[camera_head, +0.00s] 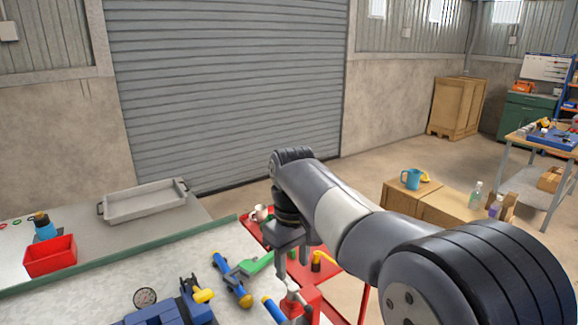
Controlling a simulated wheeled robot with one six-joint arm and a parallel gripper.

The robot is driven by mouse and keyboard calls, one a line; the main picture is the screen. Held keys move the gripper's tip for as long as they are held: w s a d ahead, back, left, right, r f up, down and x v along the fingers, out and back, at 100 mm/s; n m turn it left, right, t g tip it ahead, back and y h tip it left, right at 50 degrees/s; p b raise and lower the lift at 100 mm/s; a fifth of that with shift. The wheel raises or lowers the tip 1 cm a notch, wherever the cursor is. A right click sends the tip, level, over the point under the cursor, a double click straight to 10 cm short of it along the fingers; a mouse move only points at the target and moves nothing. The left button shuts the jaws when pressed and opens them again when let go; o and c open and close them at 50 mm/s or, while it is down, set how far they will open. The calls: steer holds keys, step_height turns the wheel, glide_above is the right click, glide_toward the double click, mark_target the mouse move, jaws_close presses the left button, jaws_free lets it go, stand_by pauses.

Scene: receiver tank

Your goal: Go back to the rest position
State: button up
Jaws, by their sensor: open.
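My gripper (292,262) hangs at the end of my arm, pointing down over the red tray or cart top (335,272) beside the grey work table (110,285). Its two fingers are apart and I see nothing held between them. A red part with a light knob (297,300) stands just below and in front of it. A green piece (255,265) lies just to its left. My arm hides part of the red surface and the floor behind.
A blue valve pipe (233,278), a gauge (145,298) and a blue unit (172,312) sit on the table. A grey tray (145,202) and red bin (50,257) are left. Cardboard boxes (415,203) stand right.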

mark_target(293, 287)
step_height(293, 287, down, 7)
steer(key=shift+f, duration=0.1)
stand_by(0.5)
step_height(293, 287, up, 11)
step_height(293, 287, down, 11)
steer(key=shift+f, duration=0.15)
steer(key=n+b, duration=0.1)
steer(key=n, duration=0.3)
steer(key=shift+b, duration=0.4)
steer(key=n+b, duration=0.2)
steer(key=n, duration=0.2)
steer(key=shift+n+b, duration=0.65)
steer(key=shift+n, duration=0.45)
steer(key=shift+r, duration=0.2)
